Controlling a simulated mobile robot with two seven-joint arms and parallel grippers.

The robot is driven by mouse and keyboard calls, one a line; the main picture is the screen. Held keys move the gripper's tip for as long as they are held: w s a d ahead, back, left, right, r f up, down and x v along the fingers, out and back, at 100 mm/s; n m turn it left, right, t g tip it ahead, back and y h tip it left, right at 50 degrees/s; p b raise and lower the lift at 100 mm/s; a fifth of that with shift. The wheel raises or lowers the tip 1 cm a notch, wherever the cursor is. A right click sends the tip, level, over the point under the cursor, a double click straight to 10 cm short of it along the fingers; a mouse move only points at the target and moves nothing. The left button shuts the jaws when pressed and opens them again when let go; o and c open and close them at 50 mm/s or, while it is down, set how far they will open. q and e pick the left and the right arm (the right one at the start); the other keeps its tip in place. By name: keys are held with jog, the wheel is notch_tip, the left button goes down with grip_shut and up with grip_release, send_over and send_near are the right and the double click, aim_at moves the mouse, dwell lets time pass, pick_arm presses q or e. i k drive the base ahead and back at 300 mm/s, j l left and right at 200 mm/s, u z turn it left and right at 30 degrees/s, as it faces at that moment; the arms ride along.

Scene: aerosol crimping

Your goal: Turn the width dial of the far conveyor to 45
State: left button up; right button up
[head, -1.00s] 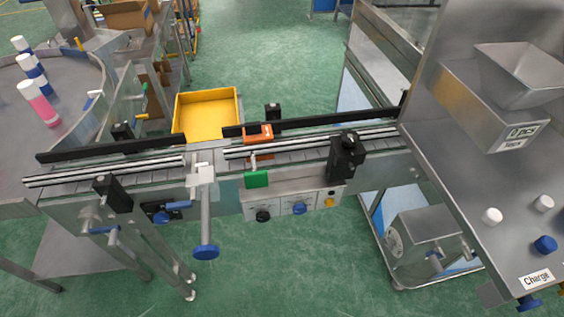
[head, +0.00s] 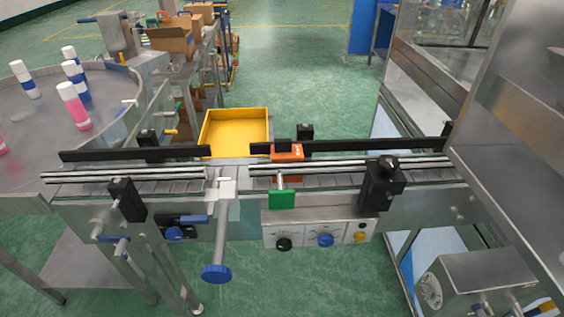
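A conveyor (head: 330,184) with black guide rails runs across the middle of the head view. Its front panel (head: 308,238) carries a black knob (head: 283,244), a blue knob (head: 325,240) and a yellow knob (head: 360,237). The print around the knobs is too small to read, so I cannot tell which is the width dial or what it is set to. A large blue-ended handle (head: 216,273) sticks out toward me left of the panel. Neither of my grippers is in view.
An orange block (head: 287,160) and a green block (head: 282,198) sit at the conveyor. A yellow bin (head: 236,128) is behind it. A round table (head: 40,119) with several bottles is at left. A steel machine (head: 520,150) blocks the right. Green floor is open beyond.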

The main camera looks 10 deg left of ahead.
aim_at(174, 234)
jog(key=u, duration=1.45)
